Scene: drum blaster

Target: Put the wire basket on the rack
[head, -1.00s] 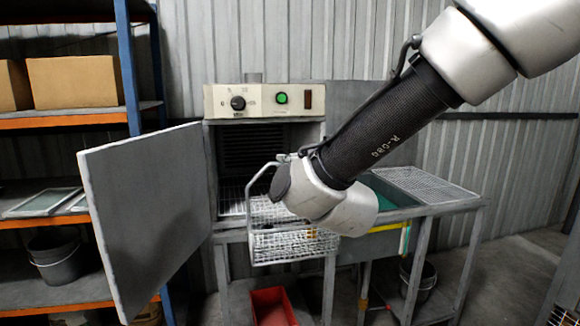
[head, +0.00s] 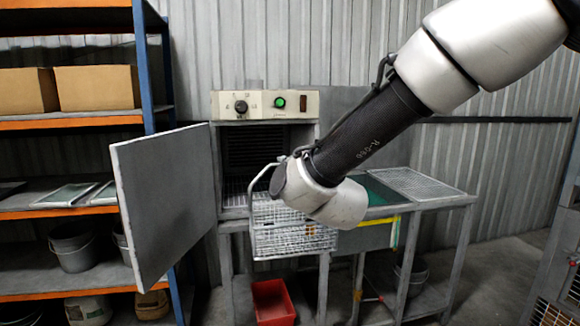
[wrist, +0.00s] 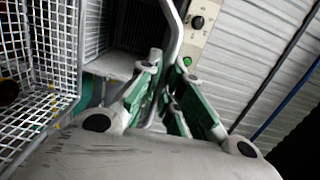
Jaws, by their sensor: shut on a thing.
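The white wire basket (head: 292,240) hangs from my gripper in front of the open oven (head: 265,106). Its looped metal handle (head: 254,178) rises on the left of the basket. In the wrist view my gripper (wrist: 172,88) has its green-padded fingers closed around this handle (wrist: 173,35), and the basket mesh (wrist: 62,45) fills the left side. In the head view my wrist hides the fingers. A wire rack (head: 236,186) shows low inside the oven, partly hidden by the basket. Another flat mesh rack (head: 415,182) lies on the bench at the right.
The grey oven door (head: 165,200) stands open on the left. A red bin (head: 272,303) is on the floor below the basket. A shelf unit (head: 85,120) with boxes and buckets stands at the far left. A green-surfaced basin (head: 385,192) is in the bench.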

